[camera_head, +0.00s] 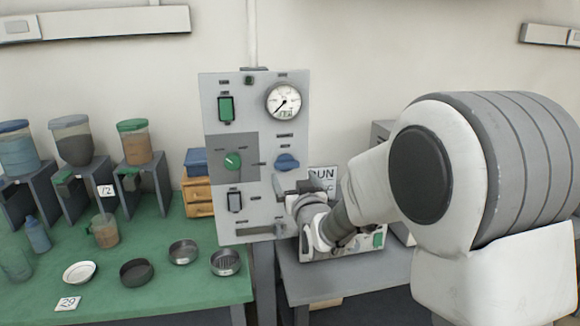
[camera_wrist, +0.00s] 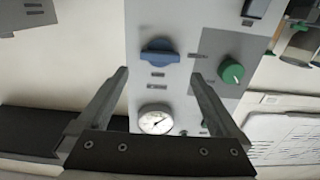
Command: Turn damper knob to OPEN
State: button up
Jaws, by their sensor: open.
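A light grey upright control panel (camera_head: 218,215) carries a green round knob (camera_head: 232,160) on a darker grey square and a blue knob (camera_head: 287,161) to its right. The labels are too small to read, so I cannot tell which knob is the damper knob. My gripper (camera_head: 283,190) is just below the blue knob, in front of the panel. In the wrist view, where the panel appears upside down, my open, empty gripper (camera_wrist: 160,74) has its fingertips either side of the blue knob's (camera_wrist: 159,50) line, apart from it. The green knob (camera_wrist: 231,72) is beyond the right finger.
A round gauge (camera_head: 284,101) and a green rocker switch (camera_head: 226,107) sit higher on the panel; a dark switch (camera_head: 235,201) sits lower. A green bench (camera_head: 190,290) with dishes and jars stands left. A grey table (camera_head: 350,278) bears equipment at right.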

aim_at(288, 166)
jog(key=x, duration=0.7)
jog(key=shift+w, duration=0.2)
jog(key=c, duration=1.1)
jog(key=shift+f, duration=0.1)
jog(key=shift+c, duration=0.2)
